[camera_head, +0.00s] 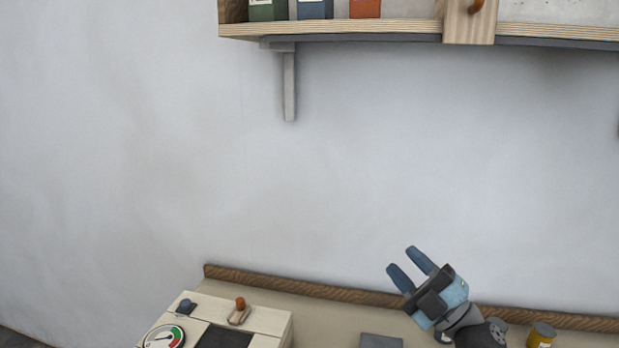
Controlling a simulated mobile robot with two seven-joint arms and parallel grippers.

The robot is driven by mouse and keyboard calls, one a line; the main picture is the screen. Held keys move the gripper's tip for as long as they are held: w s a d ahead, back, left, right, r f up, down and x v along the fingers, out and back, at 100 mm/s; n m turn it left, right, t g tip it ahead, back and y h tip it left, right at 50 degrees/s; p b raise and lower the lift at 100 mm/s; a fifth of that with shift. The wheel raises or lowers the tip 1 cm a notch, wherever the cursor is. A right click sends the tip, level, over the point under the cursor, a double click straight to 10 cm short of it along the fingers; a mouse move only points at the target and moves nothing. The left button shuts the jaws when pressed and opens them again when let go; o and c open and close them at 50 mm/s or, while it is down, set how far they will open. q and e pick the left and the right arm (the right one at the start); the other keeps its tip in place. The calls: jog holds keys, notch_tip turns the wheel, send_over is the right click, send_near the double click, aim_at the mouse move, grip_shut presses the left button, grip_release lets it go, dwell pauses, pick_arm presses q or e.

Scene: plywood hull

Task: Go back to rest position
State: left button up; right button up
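My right gripper (411,262) shows at the lower right, raised over the back part of the worktop. Its two blue fingers are apart, with nothing between them, and point up and to the left. The gripper touches no object that I can see. My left gripper is not in the picture.
A panel box (262,318) with a gauge (164,337) and an orange-tipped lever (240,304) stands at lower left. A yellow can (541,335) and a grey block (380,341) are near my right arm. A wooden shelf (340,27) with boxes hangs above. The wall between is bare.

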jog(key=s+d+f+m+h+p, duration=0.1)
jog(key=s+f+m+h, duration=0.3)
jog(key=f, duration=0.3)
jog(key=s+d+f+m+t+h, duration=0.1)
jog(key=f+m+h, duration=0.3)
jog(key=f+m, duration=0.3)
jog(key=s+d+f+m+h+p, duration=0.1)
jog(key=s+f+m+h, duration=0.25)
jog(key=f, duration=0.45)
jog(key=s+f+m+g+h+p, duration=0.1)
jog(key=s+f+m+g+h, duration=0.2)
jog(key=s+f, duration=1.3)
jog(key=s+m+g, duration=0.1)
jog(key=m+g, duration=0.2)
jog(key=shift+d, duration=0.1)
